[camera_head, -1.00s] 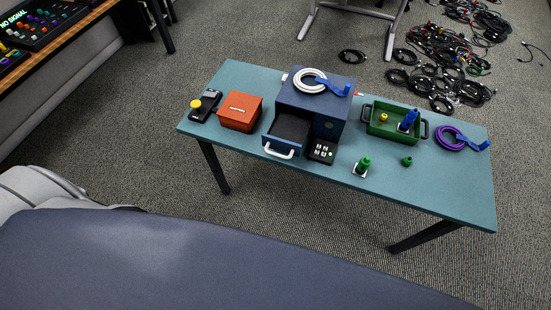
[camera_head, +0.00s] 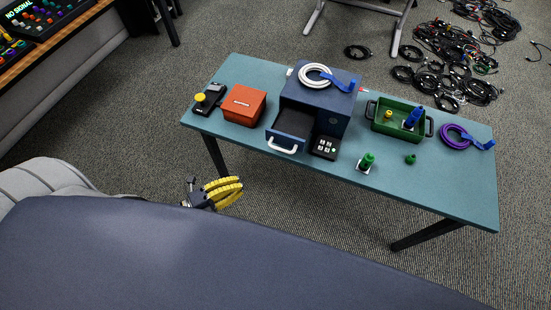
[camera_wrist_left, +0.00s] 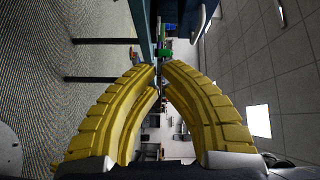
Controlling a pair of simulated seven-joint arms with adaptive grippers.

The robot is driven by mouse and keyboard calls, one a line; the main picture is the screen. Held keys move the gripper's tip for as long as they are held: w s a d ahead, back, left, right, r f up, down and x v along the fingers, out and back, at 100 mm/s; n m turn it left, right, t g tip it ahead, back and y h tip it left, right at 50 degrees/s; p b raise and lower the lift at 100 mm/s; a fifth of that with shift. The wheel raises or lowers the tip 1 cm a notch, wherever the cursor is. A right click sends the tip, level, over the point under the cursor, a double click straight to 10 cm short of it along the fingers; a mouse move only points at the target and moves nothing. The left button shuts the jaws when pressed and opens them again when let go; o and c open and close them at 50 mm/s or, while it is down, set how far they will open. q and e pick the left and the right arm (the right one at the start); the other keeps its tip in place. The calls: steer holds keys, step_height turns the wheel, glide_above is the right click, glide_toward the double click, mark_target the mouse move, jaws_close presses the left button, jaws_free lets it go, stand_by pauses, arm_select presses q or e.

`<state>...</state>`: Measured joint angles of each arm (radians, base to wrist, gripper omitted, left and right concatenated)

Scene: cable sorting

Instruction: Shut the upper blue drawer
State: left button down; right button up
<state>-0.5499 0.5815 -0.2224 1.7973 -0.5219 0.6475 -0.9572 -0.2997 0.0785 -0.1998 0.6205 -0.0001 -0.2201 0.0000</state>
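The blue drawer (camera_head: 290,132) is pulled out of the blue cabinet (camera_head: 329,105) on the table. Its dark inside looks empty, and a white handle (camera_head: 282,147) is on its front. My left gripper (camera_head: 240,189) is off the table's front edge, lower left of the drawer and apart from it. In the left wrist view, the yellow fingers of this gripper (camera_wrist_left: 161,68) curve together, tips almost meeting, with nothing held between them. My right gripper is not in view.
A keypad (camera_head: 326,147) stands right beside the drawer. An orange box (camera_head: 244,104) is to its left. A white cable coil (camera_head: 316,75) lies on the cabinet. A green tray (camera_head: 379,127), a green connector (camera_head: 366,162) and a purple coil (camera_head: 454,137) are to the right.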

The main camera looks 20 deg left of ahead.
arm_select(q)
step_height(320, 180, up, 4)
steer(key=d+m+h, duration=0.2)
steer(key=d+m, duration=0.1)
steer(key=w+d+r+m, duration=0.1)
steer(key=w+d+r, duration=0.1)
steer(key=w+d, duration=0.4)
steer(key=shift+w+d+r, duration=0.3)
steer(key=shift+w+d, duration=0.1)
steer(key=shift+w, duration=1.45)
